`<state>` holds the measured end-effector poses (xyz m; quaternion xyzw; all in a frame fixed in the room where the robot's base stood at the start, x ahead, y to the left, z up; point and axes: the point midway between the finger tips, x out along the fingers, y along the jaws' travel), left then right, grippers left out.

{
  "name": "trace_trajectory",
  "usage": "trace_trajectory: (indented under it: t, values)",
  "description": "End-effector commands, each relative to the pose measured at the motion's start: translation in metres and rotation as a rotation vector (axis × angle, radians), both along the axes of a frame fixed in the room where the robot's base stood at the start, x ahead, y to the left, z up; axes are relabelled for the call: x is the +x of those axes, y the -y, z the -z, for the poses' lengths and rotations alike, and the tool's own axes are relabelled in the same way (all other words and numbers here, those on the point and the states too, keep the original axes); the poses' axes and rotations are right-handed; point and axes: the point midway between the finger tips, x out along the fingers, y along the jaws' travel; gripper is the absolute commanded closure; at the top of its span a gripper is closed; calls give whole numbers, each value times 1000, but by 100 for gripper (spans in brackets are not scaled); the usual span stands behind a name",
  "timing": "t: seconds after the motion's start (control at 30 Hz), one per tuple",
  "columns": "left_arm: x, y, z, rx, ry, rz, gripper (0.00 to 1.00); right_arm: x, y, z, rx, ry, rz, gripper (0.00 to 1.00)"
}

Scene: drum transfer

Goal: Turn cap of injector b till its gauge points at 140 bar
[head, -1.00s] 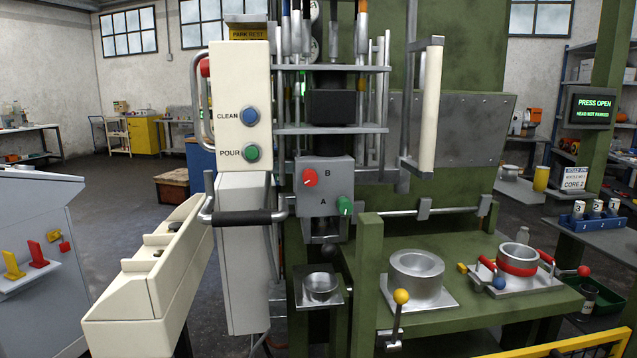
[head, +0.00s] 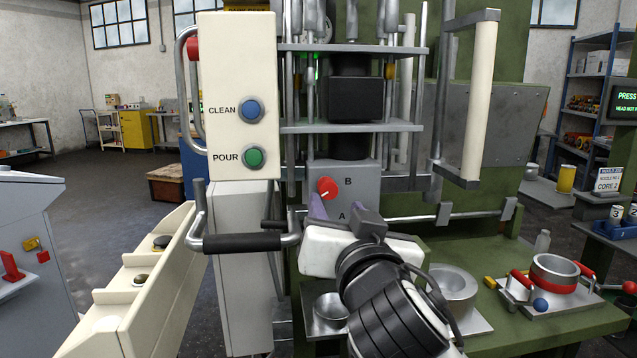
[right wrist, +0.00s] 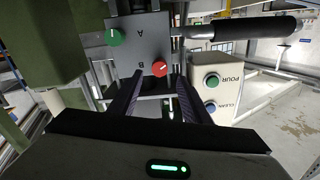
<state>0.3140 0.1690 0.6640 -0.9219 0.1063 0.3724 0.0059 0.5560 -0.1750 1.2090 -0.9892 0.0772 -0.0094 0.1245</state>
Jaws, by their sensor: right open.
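The red cap of injector B (head: 327,188) sits on the grey injector block (head: 364,183) beside the letter B, with a small white mark on its face. It also shows in the right wrist view (right wrist: 160,68). My right gripper (head: 345,213) is open and empty just in front of the block, below the red cap in the head view. In the right wrist view its fingers (right wrist: 159,82) reach toward the cap, which appears between and beyond the tips. The green cap (right wrist: 115,37) beside letter A is hidden in the head view. No gauge reading is legible. My left gripper is not in view.
The white panel (head: 235,60) with CLEAN (head: 251,110) and POUR (head: 254,157) buttons stands left of the block. A black-gripped handle (head: 242,243) juts out below it. Metal bars (head: 350,127) run above the block. The green bench (head: 520,325) carries a metal ring and a red-banded pot.

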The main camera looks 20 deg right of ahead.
Motion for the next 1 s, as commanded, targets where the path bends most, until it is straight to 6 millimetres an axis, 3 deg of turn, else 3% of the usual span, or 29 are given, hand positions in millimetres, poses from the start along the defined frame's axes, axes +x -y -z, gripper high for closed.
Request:
trace_trajectory:
  t: [0.3,0.53,0.7,0.97,1.0]
  values:
    - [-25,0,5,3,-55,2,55,51,9,-1,-5,-3,4,56]
    - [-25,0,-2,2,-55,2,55,86,14,0,-4,-3,1,56]
    - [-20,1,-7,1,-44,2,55,97,16,0,-2,-2,0,56]
    - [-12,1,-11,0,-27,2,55,99,16,1,-1,-2,0,56]
    - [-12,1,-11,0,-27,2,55,99,16,1,-1,-2,0,60]
